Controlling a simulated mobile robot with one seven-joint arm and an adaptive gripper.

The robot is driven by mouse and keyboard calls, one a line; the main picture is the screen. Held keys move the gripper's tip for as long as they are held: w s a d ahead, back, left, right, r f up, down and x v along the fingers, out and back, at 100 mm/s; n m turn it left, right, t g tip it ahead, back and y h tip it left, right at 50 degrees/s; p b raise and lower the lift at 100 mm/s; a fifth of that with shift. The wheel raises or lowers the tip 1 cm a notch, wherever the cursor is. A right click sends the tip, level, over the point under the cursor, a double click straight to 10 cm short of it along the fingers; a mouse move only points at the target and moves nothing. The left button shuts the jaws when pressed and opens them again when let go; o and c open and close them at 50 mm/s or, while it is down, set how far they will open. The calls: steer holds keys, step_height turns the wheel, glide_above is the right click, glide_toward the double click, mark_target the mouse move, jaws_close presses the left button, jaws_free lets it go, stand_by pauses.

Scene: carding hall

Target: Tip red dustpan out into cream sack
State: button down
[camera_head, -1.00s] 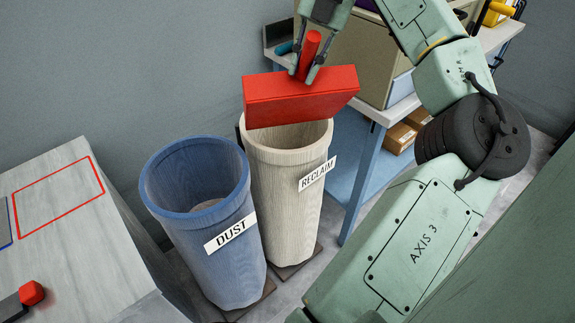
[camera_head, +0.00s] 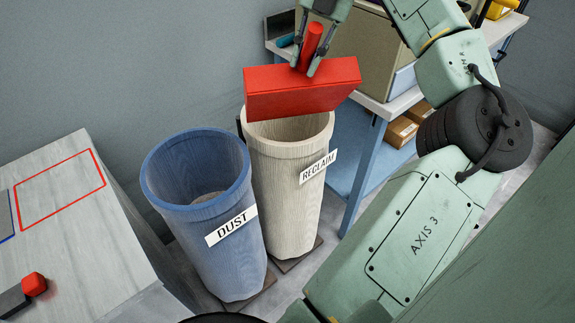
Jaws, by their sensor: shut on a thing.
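The red dustpan (camera_head: 302,88) is held over the mouth of the cream sack (camera_head: 285,185), which carries a "RECLAIM" label. The pan is steeply tilted, with its broad flat underside towards the camera, and it covers the back of the sack's opening. My gripper (camera_head: 310,66) is shut on the pan's red handle, above the sack. The inside of the pan is hidden, and I cannot tell whether anything is in it or falling from it. The visible part of the sack's mouth shows only its pale inner wall.
A blue sack (camera_head: 208,220) labelled "DUST" stands close at the left of the cream one. A grey-topped table (camera_head: 60,240) with a red outlined square stands at the left. A bench (camera_head: 376,107) with boxes stands behind, right of the cream sack.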

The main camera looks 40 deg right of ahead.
steer(key=shift+b, duration=0.35)
steer(key=shift+t+b, duration=0.4)
steer(key=shift+b, duration=0.25)
step_height(320, 180, up, 4)
steer(key=n+t+h+b, duration=0.1)
steer(key=t+h+b, duration=0.1)
steer(key=t+b, duration=0.2)
steer(key=shift+f+b, duration=0.15)
steer(key=shift+b, duration=1.4)
step_height(320, 180, up, 3)
steer(key=t+h+b, duration=0.1)
steer(key=t+b, duration=0.3)
steer(key=b, duration=0.2)
steer(key=shift+n, duration=0.4)
steer(key=shift+r+t+h+b, duration=0.3)
steer(key=shift+r+t, duration=0.2)
steer(key=shift+r, duration=0.2)
